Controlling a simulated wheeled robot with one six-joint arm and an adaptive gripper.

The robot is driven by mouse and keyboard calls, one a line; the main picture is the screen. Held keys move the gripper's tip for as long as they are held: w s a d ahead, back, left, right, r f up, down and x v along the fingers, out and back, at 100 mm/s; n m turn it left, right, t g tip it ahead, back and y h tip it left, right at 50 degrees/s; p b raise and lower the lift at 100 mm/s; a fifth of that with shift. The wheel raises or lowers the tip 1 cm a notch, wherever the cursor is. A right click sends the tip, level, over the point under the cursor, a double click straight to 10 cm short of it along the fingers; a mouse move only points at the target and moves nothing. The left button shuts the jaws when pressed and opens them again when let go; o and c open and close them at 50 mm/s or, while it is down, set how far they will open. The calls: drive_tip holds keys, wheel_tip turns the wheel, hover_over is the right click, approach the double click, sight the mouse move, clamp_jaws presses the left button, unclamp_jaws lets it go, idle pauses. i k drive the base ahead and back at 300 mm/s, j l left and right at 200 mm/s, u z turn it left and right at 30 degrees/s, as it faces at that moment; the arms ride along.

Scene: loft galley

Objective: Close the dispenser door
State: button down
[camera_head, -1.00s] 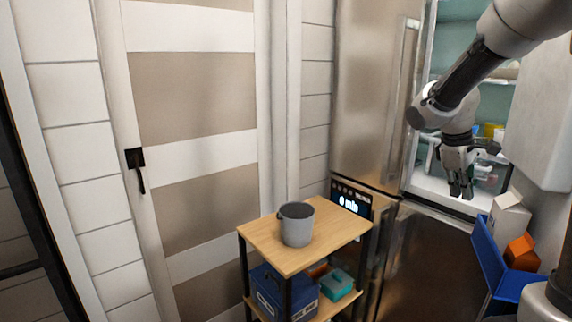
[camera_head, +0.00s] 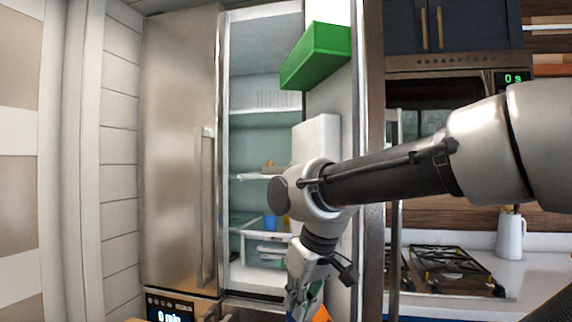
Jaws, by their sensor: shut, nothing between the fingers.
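No part here is labelled as a dispenser. The fridge's right door (camera_head: 371,120) stands open at the right of the fridge compartment. Its pale inner side carries a green bin (camera_head: 318,55) and a white box-shaped part (camera_head: 317,140). A vertical bar handle (camera_head: 394,230) shows beyond its edge. The left steel door (camera_head: 180,150) is closed. My gripper (camera_head: 303,305) points down, shut and empty, in front of the open door's lower inner side. My arm hides part of that door. I cannot tell whether the gripper touches it.
The open fridge compartment has shelves (camera_head: 265,116), a clear drawer (camera_head: 262,250) and a blue cup (camera_head: 270,222). An orange item (camera_head: 321,314) shows beside my gripper. A hob (camera_head: 440,270) and a white jug (camera_head: 510,235) are on the right counter. A lit display (camera_head: 170,312) is at lower left.

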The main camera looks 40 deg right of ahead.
sight(337, 66)
drive_tip(key=k+l+u, duration=0.15)
drive_tip(key=k+l, duration=0.35)
drive_tip(key=l, duration=1.4)
drive_tip(key=k+l+u, duration=0.1)
drive_tip(key=k+l, duration=0.3)
